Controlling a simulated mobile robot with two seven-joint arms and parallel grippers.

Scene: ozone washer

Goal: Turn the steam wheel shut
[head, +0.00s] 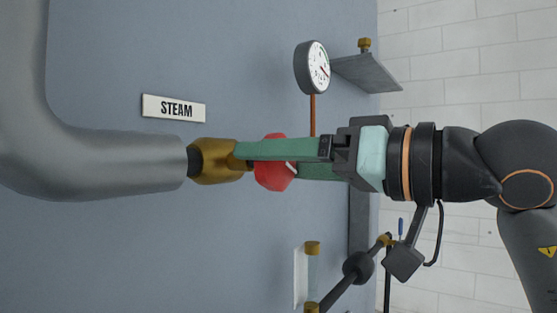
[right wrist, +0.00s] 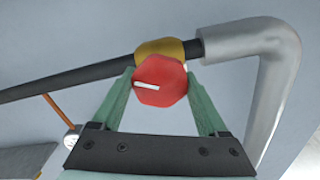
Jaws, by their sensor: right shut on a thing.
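The red steam wheel (head: 273,178) sits in front of the brass valve body (head: 215,160) on a pipe, below the STEAM sign (head: 174,108). My right gripper (head: 268,164) reaches in from the right, with its green fingers on either side of the wheel. In the right wrist view the wheel (right wrist: 160,92) lies between the fingertips, and the gripper is shut on it. A white mark (right wrist: 146,86) on its face runs nearly level, from the left edge towards the middle. One finger partly hides the wheel in the head view. My left gripper is not in view.
A thick grey pipe (head: 100,160) bends up at the left. A round gauge (head: 312,67) on a copper tube and a grey bracket (head: 368,73) stand above my gripper. Another dark rod with brass fittings (head: 312,248) lies below. White tiles (head: 470,60) show at the right.

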